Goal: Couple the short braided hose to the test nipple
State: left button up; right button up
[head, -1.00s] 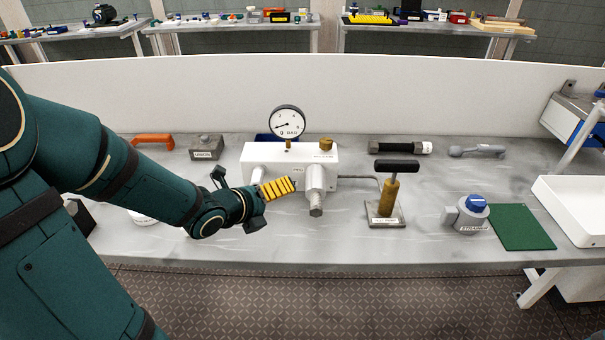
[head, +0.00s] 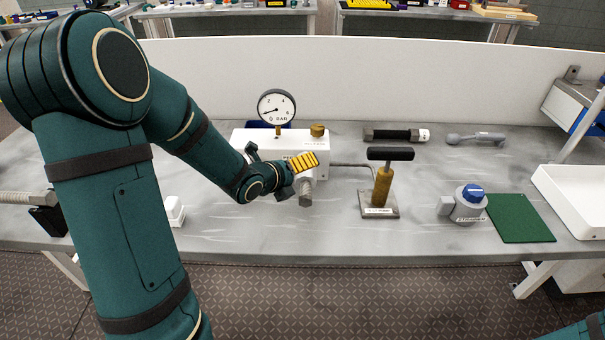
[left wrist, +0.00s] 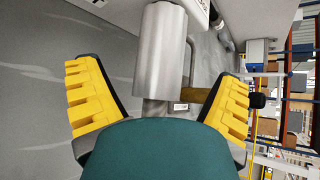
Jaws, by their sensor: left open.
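My left gripper (head: 304,163) is open at the front of the white gauge block (head: 250,139). In the left wrist view its two yellow fingers (left wrist: 160,82) stand apart. A smooth silver cylinder (left wrist: 161,50) with a narrower end lies between them, with gaps at both sides. In the head view a grey threaded end (head: 305,192), likely the test nipple, points down and forward just below the fingers. A pale ribbed length (head: 25,198) at the left edge may be the braided hose; I cannot tell. My right gripper is out of view.
A brass hand pump (head: 382,186) stands right of the block, joined by a thin line. Further right are a grey strainer (head: 464,205), a green mat (head: 520,218) and a white tray (head: 572,210). A black cylinder (head: 395,134) lies behind.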

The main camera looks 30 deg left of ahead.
aim_at(302, 197)
pick_arm(q)
jog(key=shift+x, duration=1.6)
jog(key=c, duration=1.4)
jog(key=shift+s+d+b, duration=0.4)
jog(key=shift+s+b, duration=0.1)
jog(key=shift+s, duration=0.15)
jog(key=shift+s+d+b, duration=0.4)
jog(key=shift+s+b, duration=0.05)
jog(key=shift+s, duration=0.25)
jog(key=shift+s+d, duration=0.5)
jog(key=shift+s, duration=0.3)
jog(key=shift+s+d, duration=0.5)
jog(key=shift+s, duration=0.3)
jog(key=shift+s+d, duration=0.5)
jog(key=shift+s, duration=0.3)
